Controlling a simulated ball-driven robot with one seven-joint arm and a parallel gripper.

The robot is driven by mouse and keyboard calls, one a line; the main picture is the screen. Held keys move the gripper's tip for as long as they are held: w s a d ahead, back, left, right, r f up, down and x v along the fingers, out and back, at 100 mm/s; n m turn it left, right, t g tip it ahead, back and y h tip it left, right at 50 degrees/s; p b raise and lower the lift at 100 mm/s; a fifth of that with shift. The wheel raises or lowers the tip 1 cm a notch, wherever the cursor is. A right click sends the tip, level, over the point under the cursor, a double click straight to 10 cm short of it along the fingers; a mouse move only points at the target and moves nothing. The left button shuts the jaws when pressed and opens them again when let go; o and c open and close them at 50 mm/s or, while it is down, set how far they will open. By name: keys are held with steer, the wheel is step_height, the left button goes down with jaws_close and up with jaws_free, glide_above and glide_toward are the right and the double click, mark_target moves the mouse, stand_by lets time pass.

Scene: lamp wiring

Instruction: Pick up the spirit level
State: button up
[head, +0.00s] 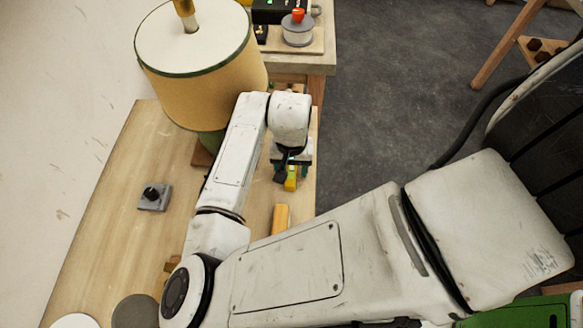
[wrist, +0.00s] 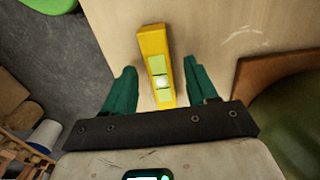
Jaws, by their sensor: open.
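The spirit level is a yellow bar with pale green vial windows. In the wrist view the spirit level (wrist: 152,42) lies on the wooden tabletop, its near part between the fingers of my gripper (wrist: 159,68). The teal fingers are open, one on each side, with visible gaps to the bar. Its near end meets the dark gripper edge in the picture. In the head view my gripper (head: 292,168) points down near the table's right edge, and a small yellow part of the level (head: 291,183) shows beside the fingers.
A large lamp shade (head: 200,85) stands left of my gripper, its wooden base (wrist: 262,78) close by. A grey plate with a black knob (head: 154,196) sits left. Floor lies beyond the right edge.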

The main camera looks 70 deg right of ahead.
jaws_close()
stand_by(0.4)
